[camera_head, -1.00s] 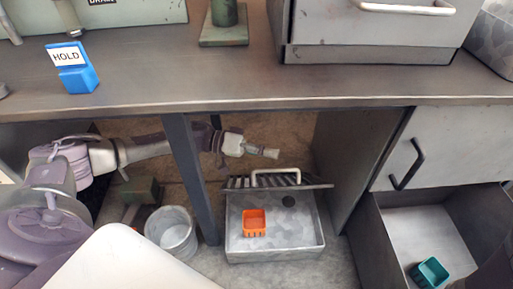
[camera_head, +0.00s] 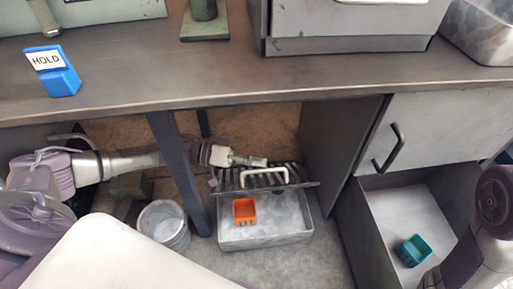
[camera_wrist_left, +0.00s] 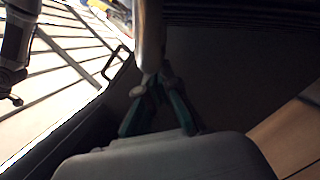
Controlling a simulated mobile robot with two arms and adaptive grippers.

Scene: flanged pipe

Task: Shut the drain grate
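The drain grate (camera_head: 234,181) is a dark slatted panel with a pale handle (camera_head: 248,178). It stands raised at a tilt over the back of a grey metal drain box (camera_head: 265,240), whose front is open. My left gripper (camera_head: 262,162) is just behind the grate's upper edge. Its fingers (camera_wrist_left: 155,88) look close together in the left wrist view, beside a metal bar that I cannot identify. I see nothing clearly held, and whether it touches the grate is unclear. My right arm shows at the right edge, but its gripper is out of view.
The bench top (camera_head: 200,88) overhangs.

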